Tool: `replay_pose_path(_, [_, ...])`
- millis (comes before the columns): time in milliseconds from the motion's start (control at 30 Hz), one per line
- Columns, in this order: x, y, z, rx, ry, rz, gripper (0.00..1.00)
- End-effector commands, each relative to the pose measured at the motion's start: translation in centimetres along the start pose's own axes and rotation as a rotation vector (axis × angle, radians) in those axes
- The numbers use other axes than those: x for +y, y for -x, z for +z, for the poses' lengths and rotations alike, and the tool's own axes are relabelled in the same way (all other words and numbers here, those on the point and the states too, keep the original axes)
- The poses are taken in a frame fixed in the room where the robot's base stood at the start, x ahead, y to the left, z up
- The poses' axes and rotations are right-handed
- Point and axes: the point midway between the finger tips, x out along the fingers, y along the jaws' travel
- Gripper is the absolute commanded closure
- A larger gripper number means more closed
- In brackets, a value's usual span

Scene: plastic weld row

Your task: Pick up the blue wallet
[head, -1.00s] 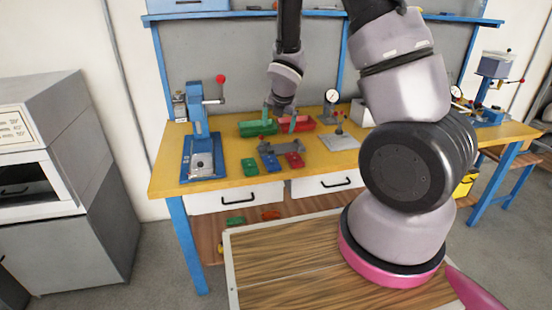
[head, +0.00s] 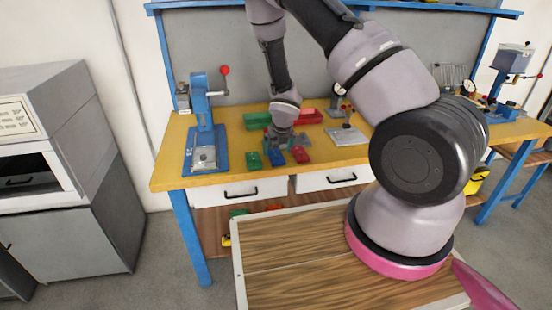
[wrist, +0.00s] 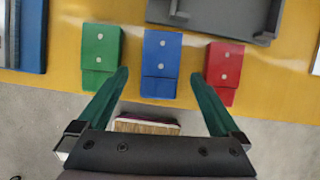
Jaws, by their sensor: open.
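The blue wallet (head: 277,157) lies flat on the yellow workbench near its front edge, between a green wallet (head: 254,161) and a red wallet (head: 300,154). In the wrist view the blue wallet (wrist: 161,64) shows two pale snaps and lies ahead of the gap between my fingers. My gripper (wrist: 161,82) is open and empty, with its green fingers spread. The left fingertip appears near the lower edge of the green wallet (wrist: 101,48) and the right one near the red wallet (wrist: 223,68). In the head view my gripper (head: 278,143) is above the wallets. Contact cannot be told.
A grey fixture (wrist: 222,14) sits just behind the wallets. Green (head: 258,120) and red (head: 307,117) bins stand further back. A blue press (head: 205,130) is at left and a grey stand (head: 347,133) at right. Drawers (head: 240,191) lie under the bench edge.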

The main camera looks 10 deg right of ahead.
Motion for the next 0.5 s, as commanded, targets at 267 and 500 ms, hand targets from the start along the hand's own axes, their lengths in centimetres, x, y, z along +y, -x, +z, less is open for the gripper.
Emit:
replay_pose_path(267, [-0.1, -3.2, 0.3, 0.001, -0.002, -0.001, 0.00])
replay_pose_path(500, [-0.1, -3.2, 0.3, 0.000, -0.002, 0.000, 0.00])
